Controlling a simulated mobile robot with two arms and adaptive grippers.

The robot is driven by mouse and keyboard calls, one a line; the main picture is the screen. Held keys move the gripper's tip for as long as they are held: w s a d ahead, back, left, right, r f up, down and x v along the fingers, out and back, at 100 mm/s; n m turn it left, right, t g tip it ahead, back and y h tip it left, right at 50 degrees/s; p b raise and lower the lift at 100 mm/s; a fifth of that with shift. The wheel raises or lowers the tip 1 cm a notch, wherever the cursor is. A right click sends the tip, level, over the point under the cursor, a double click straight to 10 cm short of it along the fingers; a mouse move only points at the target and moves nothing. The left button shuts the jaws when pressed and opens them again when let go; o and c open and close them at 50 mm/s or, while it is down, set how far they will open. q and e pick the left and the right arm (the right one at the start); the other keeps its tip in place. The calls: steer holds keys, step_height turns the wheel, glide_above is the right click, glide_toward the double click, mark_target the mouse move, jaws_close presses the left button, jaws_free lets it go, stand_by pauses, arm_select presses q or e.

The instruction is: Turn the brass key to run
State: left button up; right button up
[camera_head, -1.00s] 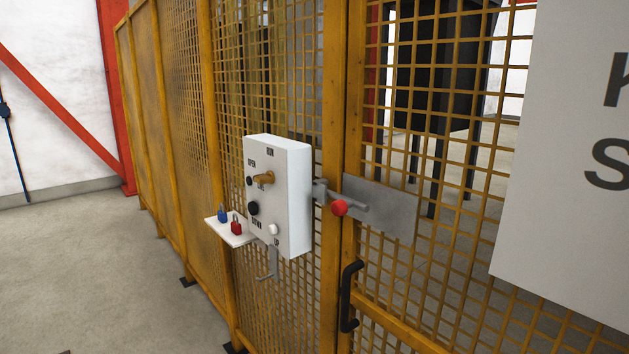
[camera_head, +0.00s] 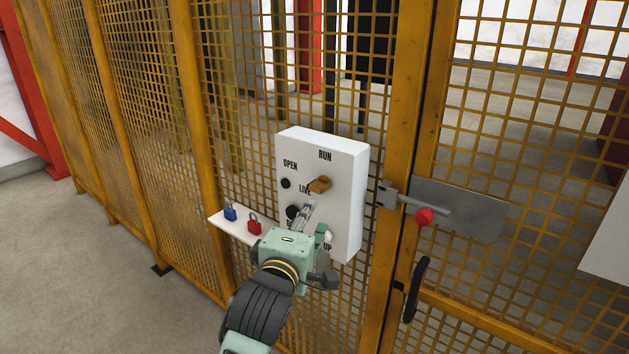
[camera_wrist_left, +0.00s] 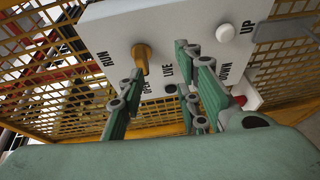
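My left gripper (camera_head: 312,219) is in front of the lower part of the box, below the key. In the left wrist view the green fingers (camera_wrist_left: 160,85) are spread apart with nothing between them. The fingers partly hide the lower labels. My right gripper is not in view.
A small shelf (camera_head: 222,221) left of the box holds a blue padlock (camera_head: 230,213) and a red padlock (camera_head: 254,224). Yellow mesh fence stands behind.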

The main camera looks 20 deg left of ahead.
mark_target(315, 191)
arm_select(q)
steer(key=shift+n, duration=0.4)
steer(key=w+r, duration=0.1)
steer(key=w, duration=0.1)
steer(key=w+r+p, duration=0.1)
steer(key=w, duration=0.1)
steer(key=w+p, duration=0.1)
steer(key=w, duration=0.1)
steer(key=shift+a+r, duration=0.3)
steer(key=shift+r, duration=0.1)
steer(key=shift+w+p, duration=0.3)
steer(key=shift+w, duration=0.2)
steer(key=shift+f, duration=0.1)
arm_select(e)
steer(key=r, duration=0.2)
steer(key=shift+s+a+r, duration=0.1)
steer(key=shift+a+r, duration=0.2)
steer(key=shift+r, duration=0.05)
arm_select(q)
steer(key=c, duration=0.7)
jaws_close()
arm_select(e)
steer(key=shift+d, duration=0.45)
